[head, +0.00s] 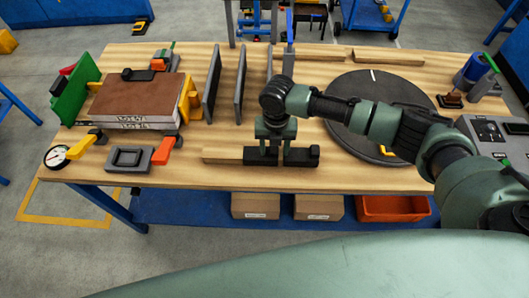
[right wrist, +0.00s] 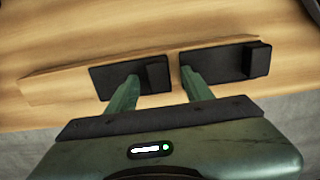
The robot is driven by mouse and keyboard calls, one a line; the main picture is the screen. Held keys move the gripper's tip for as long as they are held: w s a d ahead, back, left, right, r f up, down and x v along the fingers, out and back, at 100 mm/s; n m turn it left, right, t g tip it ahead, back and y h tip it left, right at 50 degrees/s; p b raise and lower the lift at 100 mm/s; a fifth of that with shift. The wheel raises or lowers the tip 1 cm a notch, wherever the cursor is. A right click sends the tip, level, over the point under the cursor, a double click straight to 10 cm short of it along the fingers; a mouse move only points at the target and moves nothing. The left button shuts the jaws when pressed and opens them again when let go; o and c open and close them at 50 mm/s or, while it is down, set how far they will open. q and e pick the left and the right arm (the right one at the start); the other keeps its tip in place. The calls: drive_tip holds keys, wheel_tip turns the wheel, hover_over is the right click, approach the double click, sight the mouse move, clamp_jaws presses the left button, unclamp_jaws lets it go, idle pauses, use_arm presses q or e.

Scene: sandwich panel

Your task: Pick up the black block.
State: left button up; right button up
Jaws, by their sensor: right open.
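Two dark black blocks lie side by side with a narrow gap at the table's front edge, the left one (head: 260,159) and the right one (head: 298,159). Each is a flat piece with a raised lump at its right end. They also show in the right wrist view, left block (right wrist: 108,80) and right block (right wrist: 228,64). My right gripper (head: 272,142) is open, pointing down over the left block. In the wrist view its fingers (right wrist: 160,76) appear either side of the left block's lump; contact cannot be told. My left gripper is not in view.
A light wooden strip (head: 222,154) lies beside the blocks. A round dark disc (head: 345,93) is behind my right arm. Upright dark panels (head: 212,85) and a clamped brown panel stack (head: 135,98) stand left. A dark square frame (head: 128,158) lies front left.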

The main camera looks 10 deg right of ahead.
clamp_jaws()
